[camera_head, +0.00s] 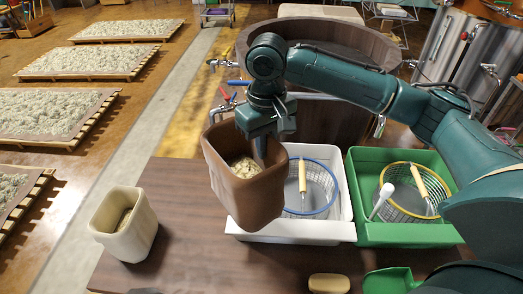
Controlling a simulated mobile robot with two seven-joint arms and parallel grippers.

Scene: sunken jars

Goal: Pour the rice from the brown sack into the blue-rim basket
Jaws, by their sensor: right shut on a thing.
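The brown sack (240,191) is an open-topped container with pale rice (243,167) inside. My right gripper (262,143) is shut on its wall near the rim. The sack is held slightly tilted over the table, at the left edge of the white tray (340,228). The blue-rim basket (322,190) sits in the white tray, with a wooden-handled tool (303,176) in it. The sack hides the left part of tray and basket. I cannot see rice in the visible part of the basket. My left gripper is not in view.
A cream sack (125,225) stands at the table's left. A green tray (400,234) with a yellow-rim basket (415,190) stands right of the white tray. A green scoop (390,281) and a pale block (329,284) lie in front. A large wooden tub (330,45) stands behind.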

